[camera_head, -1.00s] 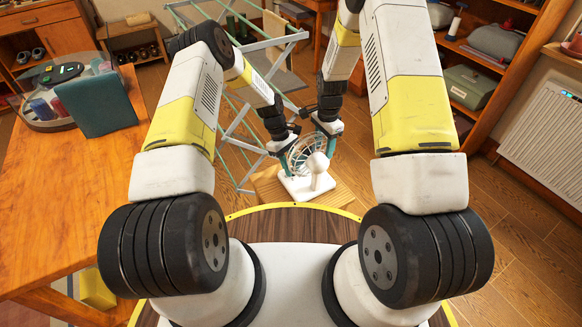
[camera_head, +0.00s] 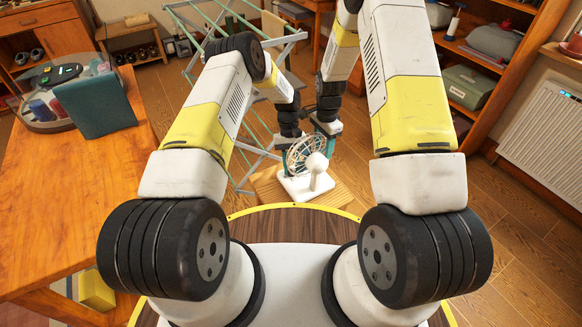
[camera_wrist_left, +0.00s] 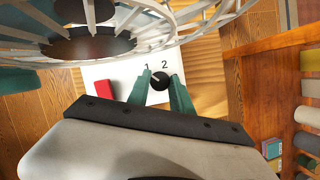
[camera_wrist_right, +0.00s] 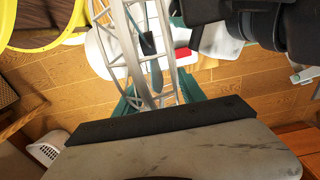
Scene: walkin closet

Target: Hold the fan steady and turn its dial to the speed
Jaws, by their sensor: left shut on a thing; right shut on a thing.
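The fan (camera_head: 303,158) has a round wire cage and a white base (camera_head: 300,190); it stands upright on a wooden block. In the left wrist view, its black dial (camera_wrist_left: 159,80) sits on the white base below the printed numbers 1 and 2, with a red part (camera_wrist_left: 105,98) to the left. My left gripper (camera_wrist_left: 161,84) has its teal fingers on both sides of the dial, shut on it. My right gripper (camera_wrist_right: 155,98) is shut on the rim of the fan cage (camera_wrist_right: 143,50). In the head view, the dial is hidden.
The wooden block (camera_head: 330,194) under the fan stands just beyond my base. A folding drying rack (camera_head: 245,130) is close behind my left arm. An orange table (camera_head: 60,190) is at left; shelves (camera_head: 480,60) and a radiator (camera_head: 545,130) are at right.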

